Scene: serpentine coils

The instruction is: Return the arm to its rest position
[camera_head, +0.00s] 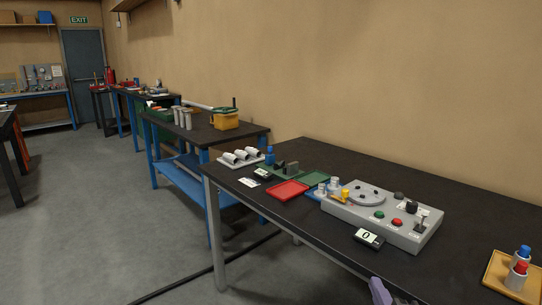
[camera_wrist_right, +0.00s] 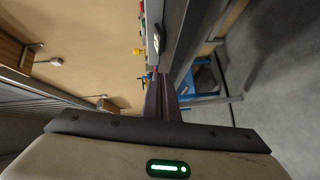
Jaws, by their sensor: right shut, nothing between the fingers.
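My right gripper (camera_head: 380,290) shows only in part at the bottom edge of the head view, in front of the black table (camera_head: 460,280). In the right wrist view its two dark fingers (camera_wrist_right: 162,95) are together, with nothing seen between them. The wrist view is turned on its side, with the table edge and the floor beyond the fingers. The gripper appears apart from the things on the table. My left gripper is in neither view.
On the table are a grey control box (camera_head: 385,217) with buttons, a small display (camera_head: 368,238), a red tray (camera_head: 288,190), a green tray (camera_head: 315,178) and an orange tray (camera_head: 497,285) with two capped cylinders. Open floor (camera_head: 110,220) lies left.

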